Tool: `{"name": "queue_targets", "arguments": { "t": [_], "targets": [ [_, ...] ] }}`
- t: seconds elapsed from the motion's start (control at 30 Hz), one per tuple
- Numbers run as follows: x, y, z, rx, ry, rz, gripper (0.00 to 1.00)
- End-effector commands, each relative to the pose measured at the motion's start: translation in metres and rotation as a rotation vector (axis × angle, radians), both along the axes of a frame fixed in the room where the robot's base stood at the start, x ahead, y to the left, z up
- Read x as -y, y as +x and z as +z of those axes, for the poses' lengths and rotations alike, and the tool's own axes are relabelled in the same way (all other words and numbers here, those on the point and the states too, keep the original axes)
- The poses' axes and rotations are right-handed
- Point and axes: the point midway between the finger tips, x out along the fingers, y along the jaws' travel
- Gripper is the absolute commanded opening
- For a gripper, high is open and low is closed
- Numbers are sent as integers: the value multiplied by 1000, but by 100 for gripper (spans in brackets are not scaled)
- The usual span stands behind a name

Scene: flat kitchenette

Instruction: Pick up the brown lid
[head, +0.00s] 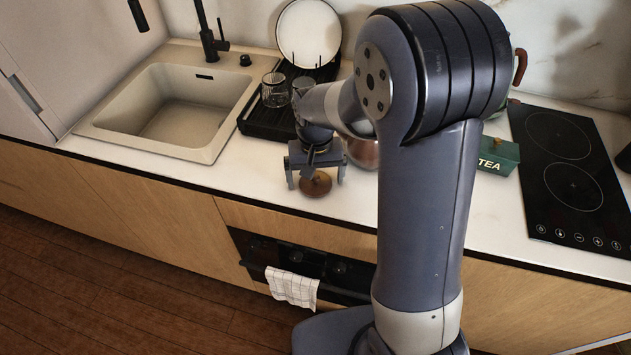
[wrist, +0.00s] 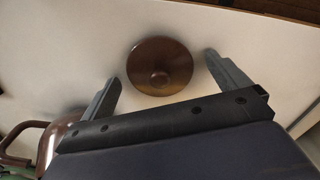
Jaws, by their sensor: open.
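The brown lid (head: 316,184) is a round disc with a small knob, lying on the white counter near its front edge. In the wrist view the lid (wrist: 160,62) lies ahead of and between the fingertips, with its knob facing the camera. My gripper (head: 315,177) is above the counter at the lid, its jaws apart. In the wrist view my gripper (wrist: 162,68) has one finger on each side of the lid, with a gap to both. The gripper is empty. The fingers' exact height above the counter is hard to tell.
A metallic brown pot (head: 362,152) stands close behind my gripper, partly hidden by my arm. A green TEA box (head: 497,157) and black cooktop (head: 570,170) are to the right. A dish rack (head: 265,122) with glasses and the sink (head: 180,110) are to the left.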

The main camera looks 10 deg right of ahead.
Motion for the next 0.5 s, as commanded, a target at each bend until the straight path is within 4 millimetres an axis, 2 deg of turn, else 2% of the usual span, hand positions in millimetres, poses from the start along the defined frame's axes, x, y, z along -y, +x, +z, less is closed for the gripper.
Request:
{"name": "queue_targets", "arguments": {
  "t": [0.07,0.5],
  "targets": [
    [0,0,0,0,0,0,93],
    [0,0,0,0,0,0,57]
  ]
}}
